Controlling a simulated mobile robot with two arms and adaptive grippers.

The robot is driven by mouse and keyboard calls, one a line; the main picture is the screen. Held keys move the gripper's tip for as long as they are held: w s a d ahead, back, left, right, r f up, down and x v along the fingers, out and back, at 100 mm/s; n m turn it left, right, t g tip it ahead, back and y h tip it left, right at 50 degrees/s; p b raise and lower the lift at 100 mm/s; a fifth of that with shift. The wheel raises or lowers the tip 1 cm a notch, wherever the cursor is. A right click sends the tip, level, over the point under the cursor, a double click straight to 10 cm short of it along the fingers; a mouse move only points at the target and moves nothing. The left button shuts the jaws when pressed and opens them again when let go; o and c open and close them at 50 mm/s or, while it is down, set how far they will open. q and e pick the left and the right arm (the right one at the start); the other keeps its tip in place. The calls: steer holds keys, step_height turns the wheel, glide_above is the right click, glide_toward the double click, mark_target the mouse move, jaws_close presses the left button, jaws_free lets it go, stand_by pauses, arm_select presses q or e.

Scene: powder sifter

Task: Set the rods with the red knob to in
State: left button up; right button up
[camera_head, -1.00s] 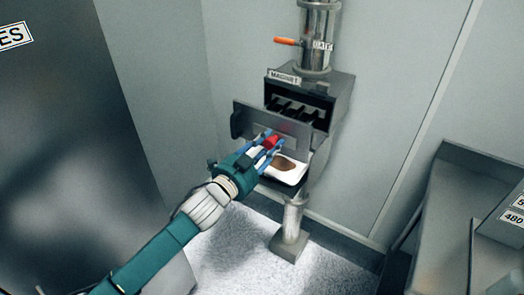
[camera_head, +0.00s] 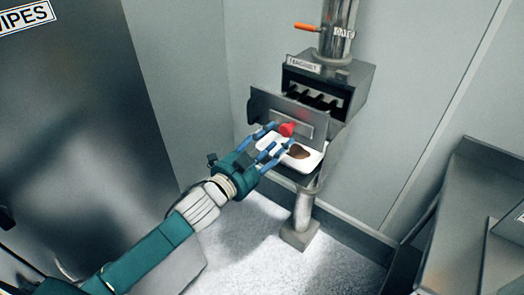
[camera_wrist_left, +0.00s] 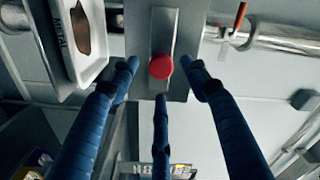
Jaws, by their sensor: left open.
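The red knob (camera_head: 287,129) sits on the flat grey front plate (camera_head: 262,104) of the magnet rods. This plate stands out in front of the grey housing (camera_head: 362,78) labelled MAGNET. Dark rods (camera_head: 318,101) show in the housing's opening behind the plate. My left gripper (camera_head: 279,139) is open just in front of the knob, its blue fingers spread and empty. In the left wrist view the knob (camera_wrist_left: 161,67) lies between the spread fingertips (camera_wrist_left: 160,80), with visible gaps around it. My right gripper is not in view.
A white tray (camera_head: 264,148) with a brown powder patch lies below the plate. A steel pipe with an orange handle (camera_head: 306,27) rises above the housing. A dark metal cabinet (camera_head: 70,130) stands at left, and a grey bench (camera_head: 480,165) at right.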

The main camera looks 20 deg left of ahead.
arm_select(q)
steer(key=v, duration=0.6)
steer(key=shift+s, duration=0.4)
steer(key=shift+a, duration=0.1)
